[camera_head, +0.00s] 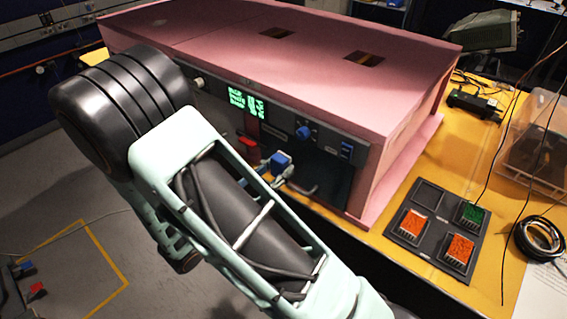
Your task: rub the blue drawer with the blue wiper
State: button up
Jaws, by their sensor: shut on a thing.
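My arm crosses the middle of the head view and covers the area left of and below these blocks. I cannot make out the blue wiper.
The pink enclosure (290,40) has a front panel with a green display (247,102) and a blue knob (303,132). On the yellow table, a dark tray (424,246) holds orange and green blocks. A black cable coil (540,238) and clear bin (535,145) are at right.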

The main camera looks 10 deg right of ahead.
jog(key=shift+v, duration=1.05)
jog(key=shift+v, duration=1.55)
